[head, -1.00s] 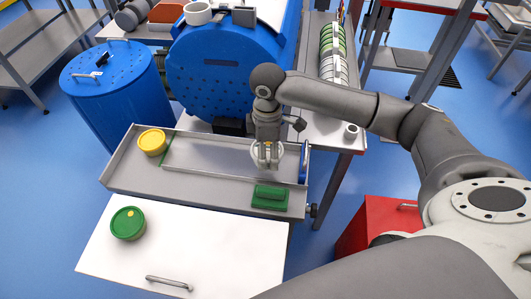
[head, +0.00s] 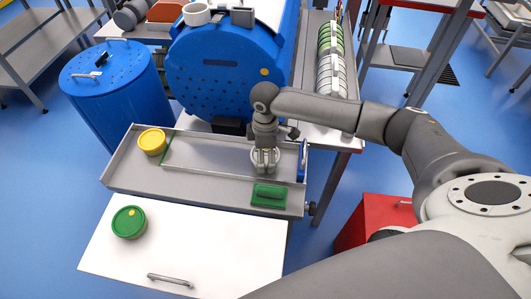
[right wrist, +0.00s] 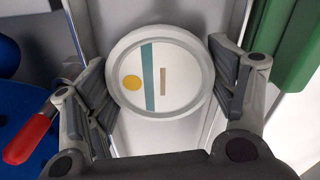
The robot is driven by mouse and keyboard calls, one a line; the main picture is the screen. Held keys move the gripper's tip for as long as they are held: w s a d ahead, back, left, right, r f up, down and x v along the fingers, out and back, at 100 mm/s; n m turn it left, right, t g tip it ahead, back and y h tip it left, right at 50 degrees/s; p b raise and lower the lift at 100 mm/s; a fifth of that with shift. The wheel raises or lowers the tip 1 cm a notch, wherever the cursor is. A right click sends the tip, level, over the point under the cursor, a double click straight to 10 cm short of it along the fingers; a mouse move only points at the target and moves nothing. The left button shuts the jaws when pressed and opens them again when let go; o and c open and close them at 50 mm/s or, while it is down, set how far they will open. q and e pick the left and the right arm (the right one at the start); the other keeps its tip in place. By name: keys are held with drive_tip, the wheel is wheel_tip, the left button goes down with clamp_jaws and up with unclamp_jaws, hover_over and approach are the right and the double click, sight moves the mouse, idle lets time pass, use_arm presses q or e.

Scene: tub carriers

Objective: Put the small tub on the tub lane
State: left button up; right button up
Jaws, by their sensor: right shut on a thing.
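The small tub (right wrist: 176,99) is round and white, and its lid bears a teal stripe, a yellow dot and a tan bar. My right gripper (right wrist: 163,82) is shut on it, with one finger pad on each side. In the head view my right gripper (head: 265,164) points down over the right part of the grey tray, and the pale tub rim (head: 253,157) shows around the fingertips. The tub lane seems to be the long recessed strip (head: 205,155) of the tray. I cannot tell whether the tub touches its floor. My left gripper is out of view.
A yellow tub (head: 151,140) stands at the tray's left end. A green block (head: 269,196) sits at its front right. A green-lidded tub (head: 129,222) stands on the white surface (head: 200,235) in front. A large blue drum (head: 215,85) rises behind the tray.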

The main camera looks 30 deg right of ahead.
drive_tip(key=o, duration=1.1)
drive_tip(key=shift+f, duration=0.1)
wheel_tip(320, 180, up, 12)
drive_tip(key=shift+r+b, duration=0.2)
drive_tip(key=shift+b, duration=0.5)
drive_tip(key=shift+f, duration=0.1)
